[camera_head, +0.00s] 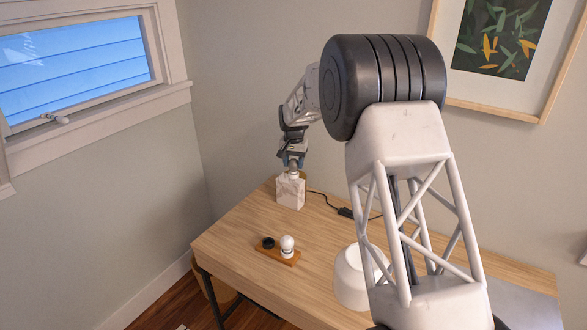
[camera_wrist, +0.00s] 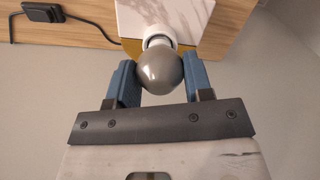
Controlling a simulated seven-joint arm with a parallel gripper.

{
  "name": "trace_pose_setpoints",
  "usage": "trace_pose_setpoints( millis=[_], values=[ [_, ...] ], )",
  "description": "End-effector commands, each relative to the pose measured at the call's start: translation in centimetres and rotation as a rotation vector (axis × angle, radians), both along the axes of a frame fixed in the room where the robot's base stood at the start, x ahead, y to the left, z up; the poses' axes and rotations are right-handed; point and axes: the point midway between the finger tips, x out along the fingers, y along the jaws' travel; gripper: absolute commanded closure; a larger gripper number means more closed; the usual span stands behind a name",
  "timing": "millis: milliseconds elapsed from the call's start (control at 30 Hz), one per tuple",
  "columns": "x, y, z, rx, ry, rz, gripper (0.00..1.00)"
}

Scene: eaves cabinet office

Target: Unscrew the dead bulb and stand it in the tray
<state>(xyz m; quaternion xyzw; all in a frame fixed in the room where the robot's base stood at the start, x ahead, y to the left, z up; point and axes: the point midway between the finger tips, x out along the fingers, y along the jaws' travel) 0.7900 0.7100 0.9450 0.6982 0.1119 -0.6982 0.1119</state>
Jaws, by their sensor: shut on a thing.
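The grey, dull bulb (camera_wrist: 160,72) sits at the white socket (camera_wrist: 158,30) on top of the marble lamp base (camera_head: 290,192). My gripper (camera_head: 292,163) is above the lamp. In the wrist view its blue fingers (camera_wrist: 160,84) are shut on the bulb's globe, one on each side. The bulb's neck still meets the socket; I cannot tell how far its thread is in. The small wooden tray (camera_head: 272,253) lies nearer on the desk. A white bulb (camera_head: 287,242) stands upright at its right end, and a dark round holder (camera_head: 268,242) is at its left end, apparently empty.
A white lampshade (camera_head: 352,282) stands on the wooden desk (camera_head: 230,250), right of the tray, partly behind my arm. A black cord with a switch (camera_head: 345,212) runs right from the lamp. A wall rises behind the desk. The desk's left part is clear.

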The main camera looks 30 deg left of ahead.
Motion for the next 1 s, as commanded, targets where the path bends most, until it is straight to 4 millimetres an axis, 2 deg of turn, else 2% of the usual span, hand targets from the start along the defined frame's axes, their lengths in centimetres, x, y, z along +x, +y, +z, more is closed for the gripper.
trace_pose_setpoints(
  millis=[500,1000],
  values=[
    [-0.02,-0.01,0.00,0.000,0.000,0.363,0.78],
    [-0.02,-0.01,0.01,0.000,0.000,0.407,0.78]
  ],
)
